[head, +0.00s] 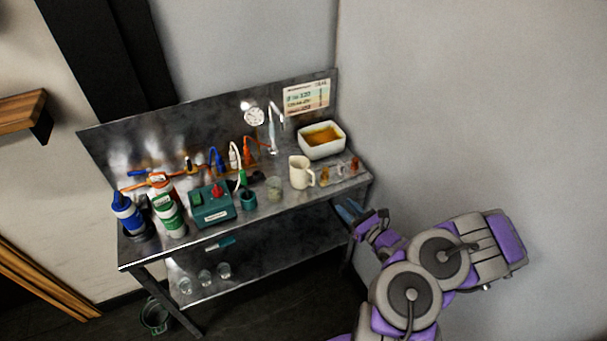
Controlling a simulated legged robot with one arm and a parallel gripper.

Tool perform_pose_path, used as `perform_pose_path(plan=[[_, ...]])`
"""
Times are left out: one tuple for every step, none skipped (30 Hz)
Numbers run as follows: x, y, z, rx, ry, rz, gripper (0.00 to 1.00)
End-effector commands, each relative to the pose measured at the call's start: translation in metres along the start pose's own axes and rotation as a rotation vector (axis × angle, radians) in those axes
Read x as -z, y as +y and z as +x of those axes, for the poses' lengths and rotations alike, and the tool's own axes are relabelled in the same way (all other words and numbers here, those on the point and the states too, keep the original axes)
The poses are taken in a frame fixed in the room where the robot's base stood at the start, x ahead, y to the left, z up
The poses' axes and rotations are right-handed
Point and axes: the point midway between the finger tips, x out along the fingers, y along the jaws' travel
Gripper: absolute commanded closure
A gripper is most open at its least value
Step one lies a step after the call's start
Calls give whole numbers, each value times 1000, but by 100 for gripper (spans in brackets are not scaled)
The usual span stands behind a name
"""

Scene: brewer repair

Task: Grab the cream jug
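The cream jug (299,172) stands upright on the right part of the metal workbench top, its handle towards the lower right. My gripper (347,211) is in front of the bench's right front corner, lower right of the jug and apart from it. Its bluish fingers point to the upper left. They look slightly parted with nothing visible between them, but they are small in the picture.
A white basin (321,140) with amber liquid is behind the jug, and small vials (339,170) stand to its right. The metal bench (262,212) has a lower shelf with glasses (204,277).

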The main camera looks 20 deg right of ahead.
Motion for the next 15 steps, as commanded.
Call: perform_pose_path(plan=[[2, 1, 4, 0, 1, 1, 65], [2, 1, 7, -1, 1, 0, 65], [2, 2, 13, -3, 1, 0, 65], [2, 2, 18, -4, 1, -1, 65], [2, 2, 24, -5, 0, -2, 65], [2, 2, 32, -5, 0, -2, 65], [2, 2, 38, -6, 0, -2, 65], [2, 2, 44, -6, -1, -2, 65], [1, 2, 52, -6, -2, -2, 65], [2, 2, 58, -7, -2, -2, 65], [1, 2, 64, -8, -3, -2, 65], [1, 1, 71, -7, -4, -3, 65], [1, 1, 77, -6, -4, -3, 65], [1, 0, 83, -6, -3, -4, 65], [1, 0, 90, -6, -3, -4, 65]])
